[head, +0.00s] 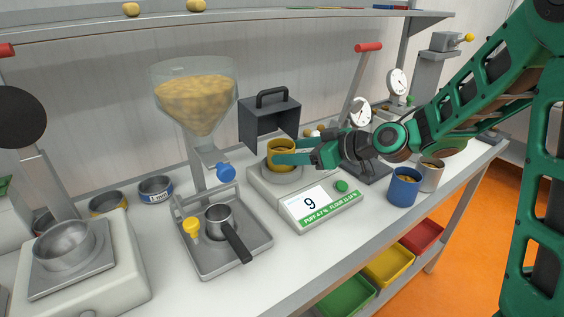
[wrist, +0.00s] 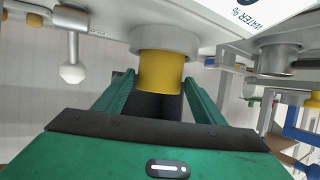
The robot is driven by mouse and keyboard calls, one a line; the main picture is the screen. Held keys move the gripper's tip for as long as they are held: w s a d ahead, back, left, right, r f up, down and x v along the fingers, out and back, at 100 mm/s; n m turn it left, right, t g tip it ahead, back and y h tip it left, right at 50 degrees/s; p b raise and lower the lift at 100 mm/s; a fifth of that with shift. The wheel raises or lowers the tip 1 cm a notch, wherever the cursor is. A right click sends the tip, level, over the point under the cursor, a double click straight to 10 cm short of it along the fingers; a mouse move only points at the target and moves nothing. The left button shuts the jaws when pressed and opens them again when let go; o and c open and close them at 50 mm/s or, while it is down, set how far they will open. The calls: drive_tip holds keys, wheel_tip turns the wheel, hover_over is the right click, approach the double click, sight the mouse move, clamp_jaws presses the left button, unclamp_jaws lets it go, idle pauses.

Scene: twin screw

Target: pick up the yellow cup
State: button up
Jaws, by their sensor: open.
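The yellow cup (head: 281,148) stands upright on the round pan (head: 284,177) of a white instrument with a display showing 9. In the wrist view the cup (wrist: 160,72) appears between and just beyond the tips of my gripper's two green fingers. My gripper (head: 288,157) is open and reaches in from the right at cup height, with a finger crossing in front of the cup in the head view. The fingers stand apart with a gap on either side (wrist: 157,82); whether either touches the cup I cannot tell.
A hopper of grain (head: 195,95) stands to the left, with a portafilter-like cup (head: 219,219) below it. A dark handled box (head: 270,122) is close behind the yellow cup. A blue cup (head: 404,188) and a grey cup (head: 431,175) stand to the right.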

drive_tip(key=x, duration=0.4)
drive_tip(key=shift+w, duration=0.1)
drive_tip(key=shift+c, duration=0.4)
drive_tip(key=c, duration=0.9)
drive_tip(key=shift+r, duration=0.15)
